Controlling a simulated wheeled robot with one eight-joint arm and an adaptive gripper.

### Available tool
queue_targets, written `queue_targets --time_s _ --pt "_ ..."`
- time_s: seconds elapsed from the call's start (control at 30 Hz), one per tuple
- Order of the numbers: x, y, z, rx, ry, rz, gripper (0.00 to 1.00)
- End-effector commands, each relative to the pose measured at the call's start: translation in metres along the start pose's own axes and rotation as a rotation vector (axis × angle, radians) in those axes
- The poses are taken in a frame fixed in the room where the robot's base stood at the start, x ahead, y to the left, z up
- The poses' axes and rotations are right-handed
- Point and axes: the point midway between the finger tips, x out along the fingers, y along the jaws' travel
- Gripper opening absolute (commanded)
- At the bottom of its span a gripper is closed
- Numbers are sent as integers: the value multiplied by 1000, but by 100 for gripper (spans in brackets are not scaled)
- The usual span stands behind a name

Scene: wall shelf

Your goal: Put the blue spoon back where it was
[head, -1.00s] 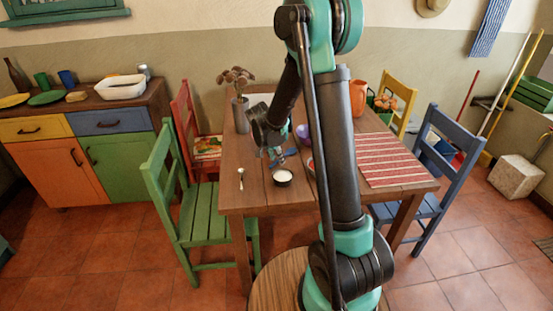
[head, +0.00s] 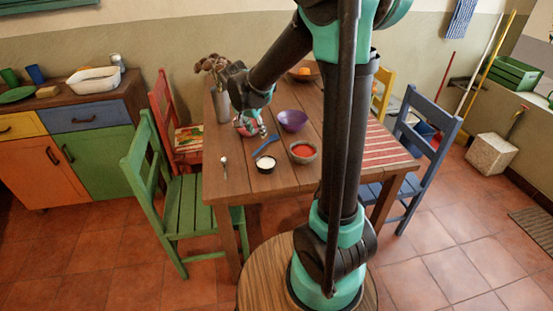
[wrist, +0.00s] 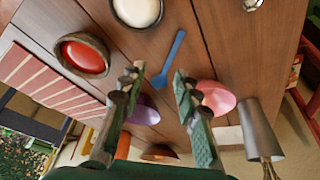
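The blue spoon (head: 267,145) lies on the wooden table (head: 237,183), just behind the small bowl of white contents (head: 265,163). In the wrist view the spoon (wrist: 170,62) shows just past my fingertips, with its one end near the gap between them and apart from both fingers. My gripper (head: 262,132) is over the table behind the spoon. In the wrist view its two fingers (wrist: 160,78) are spread, with nothing held between them.
A bowl of red contents (head: 302,151) and a purple bowl (head: 292,121) stand to the right. A pink-red bowl (wrist: 217,97) is close by one finger. A metal vase (head: 222,103) stands at the back left. A silver spoon (head: 224,166) lies front left.

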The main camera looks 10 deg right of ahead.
Motion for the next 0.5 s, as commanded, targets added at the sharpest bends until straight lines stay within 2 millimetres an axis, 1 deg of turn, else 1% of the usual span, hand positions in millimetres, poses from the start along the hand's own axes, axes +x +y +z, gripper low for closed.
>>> queue_targets --time_s 0.03,0.07,0.1,0.17,0.2,0.27,0.3,0.4,0.5 --pt "0 22 5 -34 -10 -11 32" --pt "1 34 9 -66 -19 -22 32" --pt "1 52 15 -111 -28 -38 32" --pt "2 78 27 -183 -40 -66 32" --pt "3 95 35 -230 -45 -84 32" --pt "5 118 49 -300 -49 -115 32" --pt "7 134 59 -346 -48 -135 32" --pt "12 165 85 -452 -40 -182 32" --pt "16 188 108 -538 -25 -221 32"
